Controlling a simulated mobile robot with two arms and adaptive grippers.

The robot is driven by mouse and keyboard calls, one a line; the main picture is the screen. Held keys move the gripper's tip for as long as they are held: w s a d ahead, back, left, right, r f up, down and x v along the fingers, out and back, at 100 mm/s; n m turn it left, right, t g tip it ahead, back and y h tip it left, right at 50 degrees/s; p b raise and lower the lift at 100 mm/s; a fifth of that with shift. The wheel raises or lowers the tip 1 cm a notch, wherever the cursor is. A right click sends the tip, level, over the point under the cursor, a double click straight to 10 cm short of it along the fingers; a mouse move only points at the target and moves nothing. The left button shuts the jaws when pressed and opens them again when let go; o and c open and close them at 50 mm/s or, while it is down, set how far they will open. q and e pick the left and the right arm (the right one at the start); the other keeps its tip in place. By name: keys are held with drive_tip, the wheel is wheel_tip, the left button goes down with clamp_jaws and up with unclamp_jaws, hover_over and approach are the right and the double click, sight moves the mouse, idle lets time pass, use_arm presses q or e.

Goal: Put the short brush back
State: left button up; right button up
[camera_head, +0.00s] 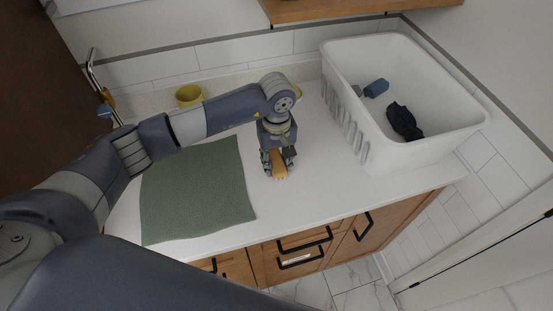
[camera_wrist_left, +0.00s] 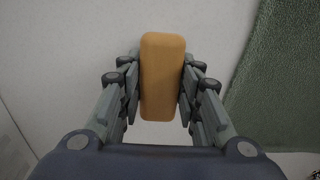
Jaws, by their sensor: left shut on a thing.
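An orange-tan block-like thing, likely the short brush (camera_head: 279,167), is between the fingers of my left gripper (camera_head: 277,160) over the white counter, just right of the green mat. In the left wrist view the short brush (camera_wrist_left: 162,75) stands lengthwise between both fingers of my left gripper (camera_wrist_left: 161,90), which touch its sides. Its bristles do not show, and I cannot tell whether it touches the counter. My right gripper is not in view.
A green mat (camera_head: 196,190) lies on the counter (camera_head: 310,190). A white bin (camera_head: 420,150) at the right holds a blue item (camera_head: 376,88) and a dark cloth-like item (camera_head: 404,121). A yellow cup (camera_head: 188,95) stands behind my arm. The counter between gripper and bin is clear.

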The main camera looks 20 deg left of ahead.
sight(277, 161)
use_arm(q)
drive_tip(key=shift+f, duration=0.15)
drive_tip(key=o, duration=1.1)
drive_tip(key=shift+r, duration=0.3)
wheel_tip(277, 161, up, 12)
drive_tip(key=b, duration=0.4)
drive_tip(key=shift+f, duration=0.1)
